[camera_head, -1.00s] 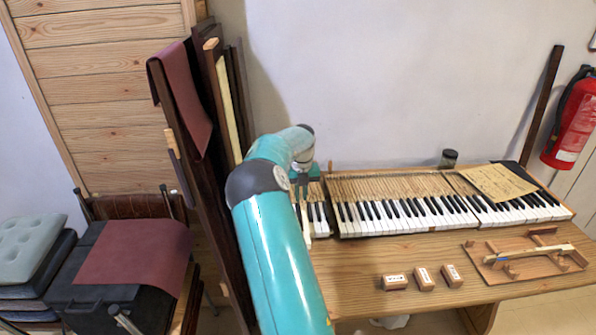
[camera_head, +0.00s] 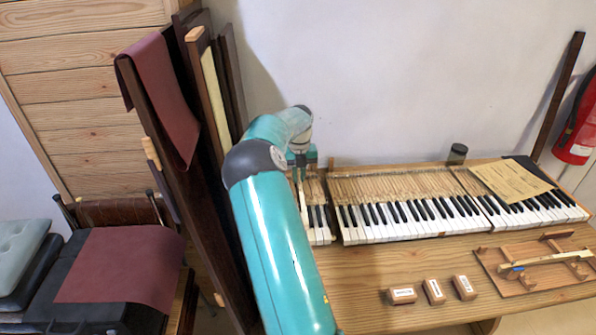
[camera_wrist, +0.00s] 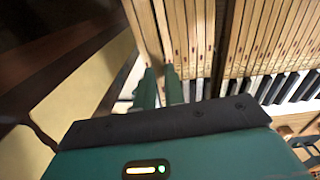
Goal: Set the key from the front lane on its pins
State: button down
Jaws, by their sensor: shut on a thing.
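My gripper (camera_wrist: 161,80) is shut on a slim pale wooden key (camera_wrist: 160,58) at the left end of the keyboard. Its two green fingers reach in among the key sticks in the wrist view. In the head view my gripper (camera_head: 300,168) is above the left end of the key frame (camera_head: 318,190), partly hidden by my arm. I cannot tell whether the held key touches its pins. The rack (camera_head: 490,262) at right front carries another key (camera_head: 545,260) across its wooden supports.
The main row of keys (camera_head: 410,218) lies just right of my gripper. Several small labelled blocks, one of them here (camera_head: 434,291), stand on the front of the table. Dark upright boards (camera_head: 180,170) stand close on the left. A jar (camera_head: 457,153) and a paper sheet (camera_head: 510,181) are at the back.

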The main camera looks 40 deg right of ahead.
jog(key=shift+w+d+f, duration=0.15)
jog(key=shift+w+f, duration=0.05)
jog(key=shift+w, duration=0.05)
jog(key=shift+s, duration=0.1)
jog(key=shift+f, duration=0.25)
jog(key=shift+a+f, duration=0.2)
jog(key=shift+f, duration=0.35)
jog(key=shift+d+f, duration=0.1)
jog(key=shift+f, duration=1.2)
jog(key=shift+f, duration=0.7)
dwell(0.3)
jog(key=c, duration=1.8)
grip_release()
